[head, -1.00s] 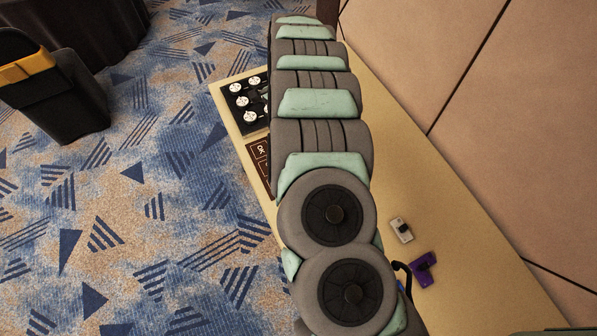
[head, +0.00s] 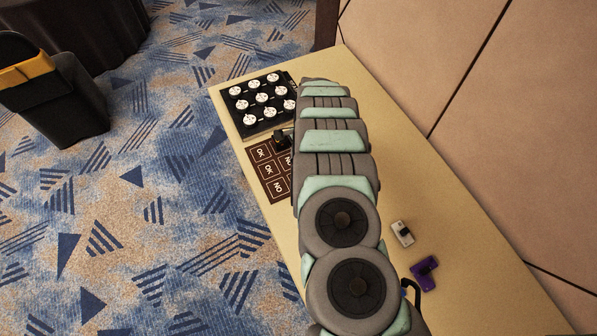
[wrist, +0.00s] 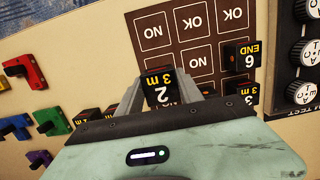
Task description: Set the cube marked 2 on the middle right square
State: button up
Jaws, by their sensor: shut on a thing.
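In the wrist view, my gripper (wrist: 163,88) is shut on the black cube marked 2 (wrist: 159,87), which has orange lettering and a "3 m" face. The cube is over the brown board (wrist: 174,46) of OK and NO squares, near its lower left squares; I cannot tell whether it touches. A cube marked 6 END (wrist: 241,56) sits at the board's right side, with another dark cube (wrist: 250,91) just below it. In the head view, the board (head: 262,171) shows left of my arm, which hides my gripper and the held cube.
A black device with white knobs (head: 258,103) stands beyond the board. A grey piece (head: 402,233) and a purple piece (head: 424,270) lie right of my arm. Several colored blocks, including a green one (wrist: 49,119), lie left in the wrist view. The table's right side is mostly clear.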

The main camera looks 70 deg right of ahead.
jog(key=shift+d+f, duration=0.1)
jog(key=shift+f, duration=1.05)
notch_tip(320, 180, down, 3)
jog(key=shift+s+f, duration=0.1)
jog(key=shift+f, duration=0.25)
jog(key=shift+f+b, duration=0.3)
jog(key=shift+b, duration=0.25)
jog(key=o, duration=1.4)
jog(key=shift+r, duration=0.1)
jog(key=r, duration=0.8)
jog(key=s+d+r+p, duration=0.1)
jog(key=r, duration=0.3)
jog(key=shift+d+r, duration=0.1)
